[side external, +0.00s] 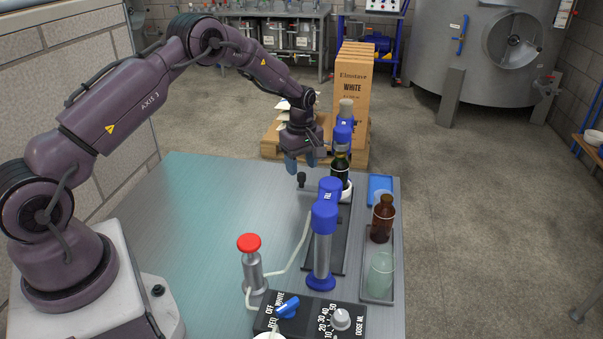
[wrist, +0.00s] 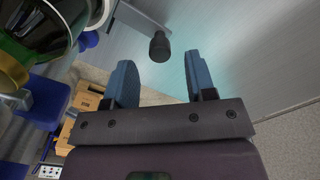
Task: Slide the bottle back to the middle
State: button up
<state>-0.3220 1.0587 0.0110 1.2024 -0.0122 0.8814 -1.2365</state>
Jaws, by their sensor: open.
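The dark green bottle (side external: 340,172) stands upright at the far end of the work table, under a blue-capped filling head (side external: 343,135). It seems to stand on a white round holder (side external: 347,191). A small black knob (side external: 301,178) is just left of it and shows between my fingertips' directions in the wrist view (wrist: 159,47). My gripper (side external: 300,162) hangs over the far table edge, left of the bottle, fingers down, open and empty. In the wrist view its two blue-grey fingers (wrist: 162,82) are apart. Part of the bottle (wrist: 40,22) fills that view's upper left corner.
The table's left side is clear.

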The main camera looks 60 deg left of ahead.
aim_at(302, 174)
jog(key=shift+f, duration=1.6)
grip_shut()
jog(key=shift+s+d, duration=3.5)
jog(key=shift+d, duration=0.15)
grip_release()
jog(key=shift+a, duration=0.1)
notch_tip(302, 174, up, 13)
